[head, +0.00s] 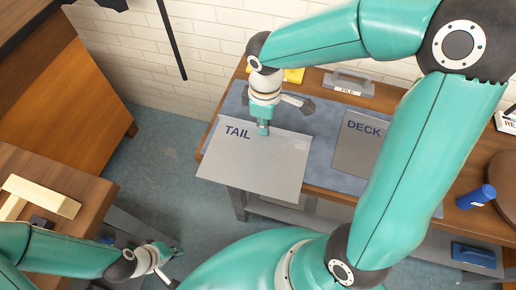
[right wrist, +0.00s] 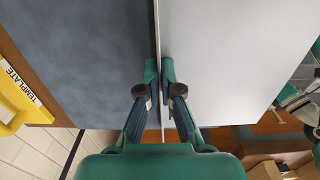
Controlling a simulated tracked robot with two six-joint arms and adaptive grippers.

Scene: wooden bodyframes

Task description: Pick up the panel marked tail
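The panel marked TAIL (head: 254,168) is a flat grey sheet in the middle of the head view, extending past the bench's front edge. In the right wrist view the panel (right wrist: 225,60) fills the right of centre, its thin edge running up the middle. My right gripper (head: 263,130) is at the panel's far edge, with one finger on each side. In the right wrist view its fingertips (right wrist: 160,76) are closed on that edge. I cannot tell whether the panel touches the bench. My left gripper (head: 175,266) is low at the left, empty, its fingers apart.
A grey DECK panel (head: 357,146) lies on the blue mat (head: 297,121), partly behind my right arm. A FILE holder (head: 348,86) stands at the back and a blue cylinder (head: 476,196) at the right. Light wooden pieces (head: 42,195) lie on the left table (head: 80,184).

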